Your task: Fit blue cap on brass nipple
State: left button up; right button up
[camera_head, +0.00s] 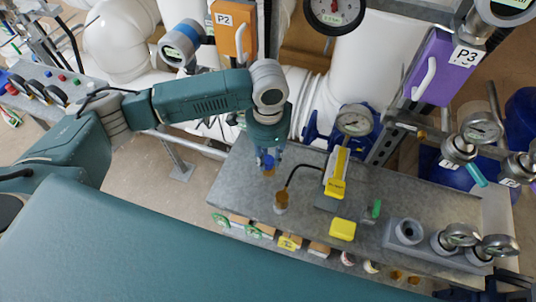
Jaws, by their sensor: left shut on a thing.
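My left gripper (268,150) points down over the left part of the grey metal bench (237,178). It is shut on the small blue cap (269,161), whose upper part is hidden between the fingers. A small brass-coloured piece (268,173), which looks like the brass nipple, shows directly under the cap. I cannot tell whether the cap touches it or hangs just above it. My right gripper is out of view.
A brown fitting (281,201) stands close by, with a black cable near it. A yellow handheld meter (336,172), a yellow block (342,229), a small green part (374,210) and gauges (461,235) occupy the bench to the right. White pipes (362,70) rise behind.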

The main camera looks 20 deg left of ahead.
pick_arm(q)
jog(key=o, duration=1)
jog(key=shift+o, duration=0.2)
jog(key=shift+r, duration=0.15)
jog(key=shift+r, duration=0.35)
notch_tip(320, 180, up, 11)
